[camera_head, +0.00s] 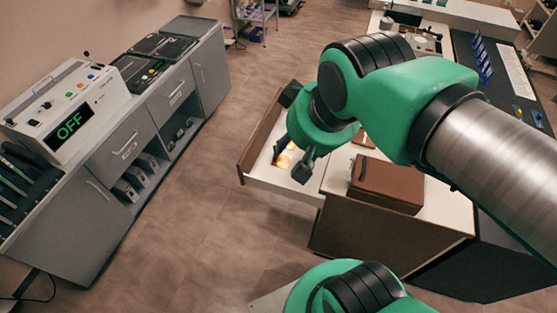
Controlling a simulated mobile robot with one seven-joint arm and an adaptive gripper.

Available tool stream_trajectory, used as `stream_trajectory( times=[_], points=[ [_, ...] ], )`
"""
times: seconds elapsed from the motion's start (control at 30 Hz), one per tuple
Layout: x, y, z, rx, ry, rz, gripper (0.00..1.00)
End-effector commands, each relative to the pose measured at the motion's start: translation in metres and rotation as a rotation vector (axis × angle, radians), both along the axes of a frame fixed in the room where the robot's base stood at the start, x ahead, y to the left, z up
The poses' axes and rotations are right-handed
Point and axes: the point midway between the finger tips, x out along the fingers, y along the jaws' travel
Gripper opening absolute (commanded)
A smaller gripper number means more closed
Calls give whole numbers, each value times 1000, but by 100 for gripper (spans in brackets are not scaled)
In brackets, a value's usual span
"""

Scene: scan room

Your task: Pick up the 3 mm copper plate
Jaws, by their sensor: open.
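My gripper (291,160) is open and points down over a pulled-out drawer (285,184) with a pale interior. A small bright copper-orange piece (286,158) shows between and behind the fingers, in the drawer. It looks like a copper plate, but its thickness and full outline cannot be told, as the fingers and wrist hide part of it. I cannot tell whether the fingers touch it. My green arm reaches in from the right.
A brown box (386,184) sits on the white worktop (448,205) right of the drawer. At left stands a grey cabinet (85,215) with a control console (70,105) reading OFF. The floor (190,200) between is clear. A shelf cart (254,18) stands at the back.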

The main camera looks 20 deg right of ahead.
Motion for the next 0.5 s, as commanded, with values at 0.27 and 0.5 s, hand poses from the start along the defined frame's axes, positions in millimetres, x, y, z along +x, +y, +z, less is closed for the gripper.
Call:
stream_trajectory(
  times=[0.27, 0.5],
  points=[
    [47, -6, 0, 20, 43, -55, 45],
    [103, -16, -8, 44, 88, -125, 45]
  ],
)
